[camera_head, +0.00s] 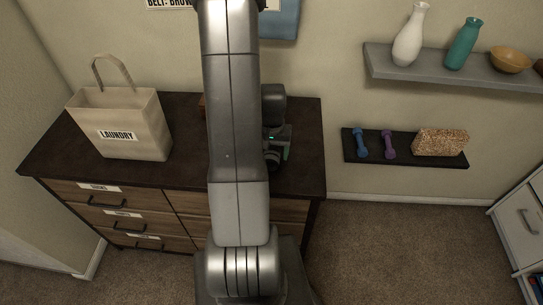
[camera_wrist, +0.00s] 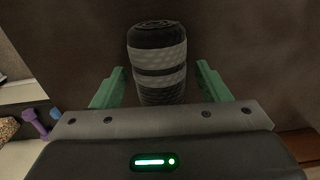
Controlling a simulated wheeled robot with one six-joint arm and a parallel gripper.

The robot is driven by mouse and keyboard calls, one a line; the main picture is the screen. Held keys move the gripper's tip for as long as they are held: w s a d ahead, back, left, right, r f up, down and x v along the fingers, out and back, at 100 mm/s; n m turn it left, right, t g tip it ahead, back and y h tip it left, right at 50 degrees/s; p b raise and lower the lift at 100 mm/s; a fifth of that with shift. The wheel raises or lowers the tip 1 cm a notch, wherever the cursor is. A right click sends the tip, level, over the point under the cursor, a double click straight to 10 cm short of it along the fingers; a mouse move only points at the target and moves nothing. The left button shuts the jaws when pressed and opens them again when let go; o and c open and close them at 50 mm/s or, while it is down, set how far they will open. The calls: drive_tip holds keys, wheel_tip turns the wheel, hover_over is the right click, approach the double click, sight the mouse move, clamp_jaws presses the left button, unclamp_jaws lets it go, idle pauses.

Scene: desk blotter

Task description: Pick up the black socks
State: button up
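The black socks (camera_wrist: 158,52) are a rolled bundle, black with grey bands, on the dark dresser top in the wrist view. My gripper (camera_wrist: 160,74) is open, with one green finger on each side of the near part of the roll. Gaps show between the fingers and the socks, and the near end of the roll is hidden by the gripper body. In the head view my gripper is low over the right part of the dresser, partly behind my arm, and a dark roll (camera_head: 272,159) shows beside it.
A beige bag marked LAUNDRY (camera_head: 122,125) stands on the left of the dresser (camera_head: 185,125). To the right, a low black shelf (camera_head: 405,160) holds dumbbells and a speckled block. A grey shelf (camera_head: 440,70) above holds vases and a bowl.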

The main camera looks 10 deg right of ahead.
drive_tip(key=c, duration=0.9)
drive_tip(key=shift+r, duration=0.1)
